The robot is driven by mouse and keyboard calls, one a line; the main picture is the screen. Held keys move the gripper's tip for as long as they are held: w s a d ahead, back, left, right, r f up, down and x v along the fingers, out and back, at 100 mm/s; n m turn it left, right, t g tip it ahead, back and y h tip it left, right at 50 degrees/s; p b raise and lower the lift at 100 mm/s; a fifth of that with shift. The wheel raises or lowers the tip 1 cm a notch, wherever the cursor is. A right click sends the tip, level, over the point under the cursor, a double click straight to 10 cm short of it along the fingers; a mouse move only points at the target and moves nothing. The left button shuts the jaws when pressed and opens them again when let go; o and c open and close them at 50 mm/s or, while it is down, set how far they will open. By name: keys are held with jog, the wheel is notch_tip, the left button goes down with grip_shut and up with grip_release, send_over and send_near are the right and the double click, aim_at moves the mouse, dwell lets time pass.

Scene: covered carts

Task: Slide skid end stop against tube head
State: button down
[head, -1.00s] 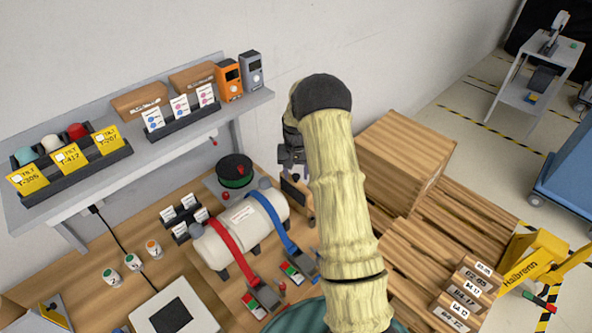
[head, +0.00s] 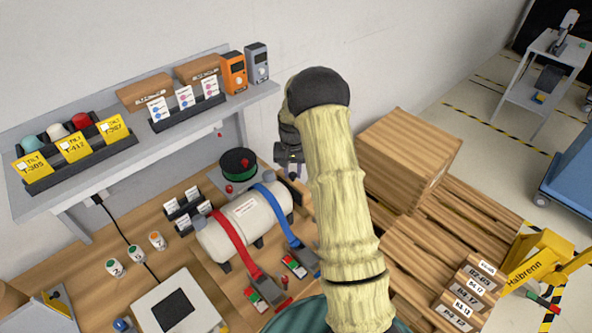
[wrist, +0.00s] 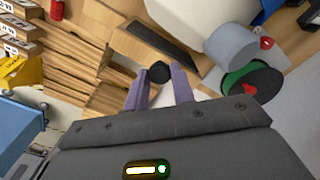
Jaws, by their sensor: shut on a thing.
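The pale tube (head: 243,222) lies on the bench under a red strap and a blue strap. Its right end, the head, is close to my gripper; in the wrist view it is the pale form (wrist: 192,18) at upper right. My gripper (wrist: 159,70) has its two purple fingers on either side of a black round knob (wrist: 160,73), shut on it. A dark bar in a wooden frame (wrist: 160,42), seemingly the end stop, lies just beyond the knob, beside the tube. My arm hides most of it in the head view. I cannot tell whether it touches the tube.
A green spool (head: 238,164) stands behind the tube, near my gripper. A large wooden box (head: 408,160) and slatted pallets are to the right. Above the bench, a shelf (head: 180,128) holds labelled boxes and meters. Two strap ratchets (head: 268,292) lie in front of the tube.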

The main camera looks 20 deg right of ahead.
jog(key=c, duration=1.2)
grip_release()
jog(key=shift+d, duration=0.15)
jog(key=shift+o, duration=0.2)
notch_tip(320, 180, up, 18)
jog(key=b, duration=0.5)
jog(key=shift+f, duration=0.25)
jog(key=shift+c, duration=0.5)
